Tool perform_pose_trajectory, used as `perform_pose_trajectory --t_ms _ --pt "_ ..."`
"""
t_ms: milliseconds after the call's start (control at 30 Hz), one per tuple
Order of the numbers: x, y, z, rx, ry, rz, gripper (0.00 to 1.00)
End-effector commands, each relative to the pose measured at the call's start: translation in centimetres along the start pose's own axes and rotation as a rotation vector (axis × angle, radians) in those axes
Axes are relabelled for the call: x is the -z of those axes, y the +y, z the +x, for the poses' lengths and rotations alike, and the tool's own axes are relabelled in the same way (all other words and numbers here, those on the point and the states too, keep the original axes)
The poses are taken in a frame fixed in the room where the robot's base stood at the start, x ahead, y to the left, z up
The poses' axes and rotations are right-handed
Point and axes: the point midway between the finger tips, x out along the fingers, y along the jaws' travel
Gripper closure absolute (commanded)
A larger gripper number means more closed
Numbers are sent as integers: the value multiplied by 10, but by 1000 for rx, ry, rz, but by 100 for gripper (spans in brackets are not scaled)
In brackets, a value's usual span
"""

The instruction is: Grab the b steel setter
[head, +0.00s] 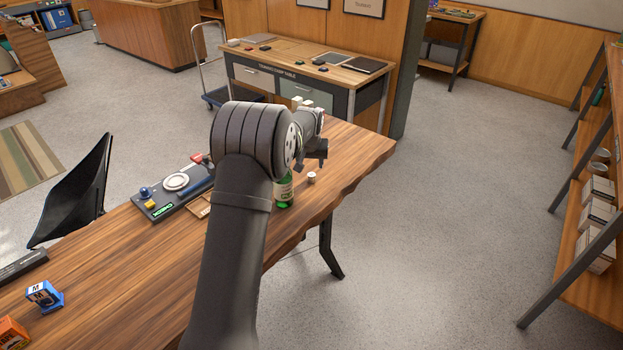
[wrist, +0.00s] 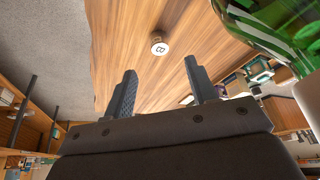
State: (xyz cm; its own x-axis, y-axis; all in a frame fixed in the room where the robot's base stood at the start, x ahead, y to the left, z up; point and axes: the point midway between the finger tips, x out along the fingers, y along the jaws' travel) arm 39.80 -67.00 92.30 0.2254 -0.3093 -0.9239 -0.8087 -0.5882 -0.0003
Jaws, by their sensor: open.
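The b steel setter appears to be the small round piece (head: 311,177) with a pale top, standing upright on the wooden table. In the wrist view the setter (wrist: 159,47) shows a white top marked B, beyond the fingertips and between their lines. My gripper (head: 318,158) hangs above and slightly behind the setter in the head view. My gripper (wrist: 160,82) is open, with nothing between its two fingers, and does not touch the setter.
A green bottle (head: 284,190) stands left of the setter, partly hidden by my arm; the bottle (wrist: 285,25) fills the upper right of the wrist view. A dark tray-like board (head: 168,207) lies farther left. The wooden table (head: 345,152) is clear to the right, up to its wavy edge.

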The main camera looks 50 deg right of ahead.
Motion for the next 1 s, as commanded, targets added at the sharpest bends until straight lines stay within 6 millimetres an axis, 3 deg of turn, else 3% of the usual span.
perform_pose_trajectory --t_ms 33,200,433,800,1000 --pt "-1 0 12 0 -2 0 48" --pt "0 0 35 0 -2 -1 48" --pt "1 0 48 0 -1 -1 48" --pt "6 2 90 -1 0 -1 48" --pt "6 2 94 -1 2 -1 48"
